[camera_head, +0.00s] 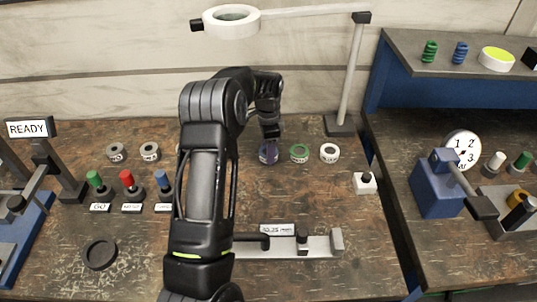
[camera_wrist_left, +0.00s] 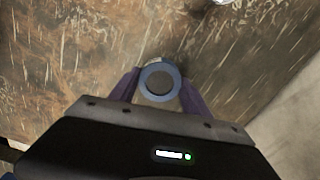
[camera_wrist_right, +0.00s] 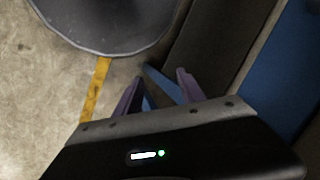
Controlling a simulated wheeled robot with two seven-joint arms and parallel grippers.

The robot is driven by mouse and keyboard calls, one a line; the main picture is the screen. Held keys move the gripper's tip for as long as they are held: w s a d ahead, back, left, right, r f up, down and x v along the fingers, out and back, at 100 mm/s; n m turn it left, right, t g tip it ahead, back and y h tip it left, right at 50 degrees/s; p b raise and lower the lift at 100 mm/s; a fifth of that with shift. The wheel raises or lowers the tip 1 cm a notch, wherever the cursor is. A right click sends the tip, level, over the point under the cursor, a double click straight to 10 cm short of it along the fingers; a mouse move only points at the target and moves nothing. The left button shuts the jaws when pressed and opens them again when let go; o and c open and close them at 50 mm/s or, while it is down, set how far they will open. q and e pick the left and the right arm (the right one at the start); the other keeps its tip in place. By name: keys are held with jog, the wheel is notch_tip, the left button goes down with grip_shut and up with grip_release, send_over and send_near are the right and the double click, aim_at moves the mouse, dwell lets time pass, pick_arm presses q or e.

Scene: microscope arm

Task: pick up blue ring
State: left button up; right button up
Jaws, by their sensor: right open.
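The blue ring (camera_head: 268,155) is in the row of small rings at the back of the bench in the head view. My left gripper (camera_head: 269,141) reaches down to it from above. In the left wrist view the blue ring (camera_wrist_left: 174,72) lies between the two fingertips, one on each side. The gap there is too small to tell whether they press on it. My right gripper (camera_wrist_right: 160,73) is open and empty in the right wrist view, with a large dark round thing above it; it is not seen in the head view.
A green ring (camera_head: 299,153) and a white ring (camera_head: 329,153) stand to the right of the blue one. Grey rings (camera_head: 150,151) are to the left. A magnifier lamp (camera_head: 232,21) hangs above.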

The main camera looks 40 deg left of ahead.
pick_arm(q)
grip_shut()
dwell(0.3)
jog(key=shift+r, duration=0.15)
